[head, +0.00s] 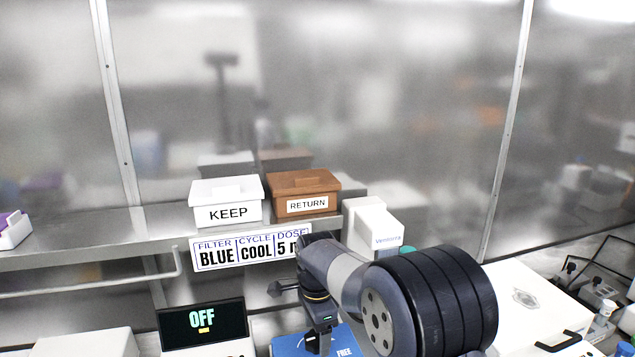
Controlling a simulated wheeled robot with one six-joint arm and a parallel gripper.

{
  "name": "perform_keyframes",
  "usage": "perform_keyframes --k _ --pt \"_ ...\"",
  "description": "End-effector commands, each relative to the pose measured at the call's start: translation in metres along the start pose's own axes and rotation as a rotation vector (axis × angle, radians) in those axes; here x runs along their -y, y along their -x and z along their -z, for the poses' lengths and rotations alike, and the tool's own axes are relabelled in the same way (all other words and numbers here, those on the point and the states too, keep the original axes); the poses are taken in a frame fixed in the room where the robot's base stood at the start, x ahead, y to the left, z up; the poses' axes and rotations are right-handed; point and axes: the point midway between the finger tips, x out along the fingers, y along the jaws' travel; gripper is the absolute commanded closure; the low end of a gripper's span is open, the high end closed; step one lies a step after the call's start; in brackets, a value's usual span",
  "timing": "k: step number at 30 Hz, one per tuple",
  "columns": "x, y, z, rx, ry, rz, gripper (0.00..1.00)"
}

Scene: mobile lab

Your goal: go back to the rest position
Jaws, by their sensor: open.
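My arm reaches in from the lower right and is bent at the wrist. My gripper (318,342) points down at the bottom middle, in front of a blue surface (288,346) marked "FREE". It is open, and I see nothing held in it. Its fingertips are small and dark, close to the lower picture edge. My arm hides part of the sign and of the bench behind it.
A shelf (80,236) bears a white KEEP box (228,191) and a brown RETURN box (318,181). Below hangs a sign (217,255) reading BLUE, COOL, 5. A display (202,335) reads OFF. A white device (530,300) stands right of my arm.

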Motion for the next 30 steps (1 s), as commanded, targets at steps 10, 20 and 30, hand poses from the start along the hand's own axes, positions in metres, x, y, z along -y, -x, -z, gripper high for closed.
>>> perform_keyframes --k 10,20,30 --pt "0.000 -0.024 0.000 0.000 0.031 0.000 0.29" --pt "0.000 -0.023 0.000 0.000 0.037 0.000 0.29" --pt "0.001 0.004 0.000 0.000 0.000 0.006 0.29"
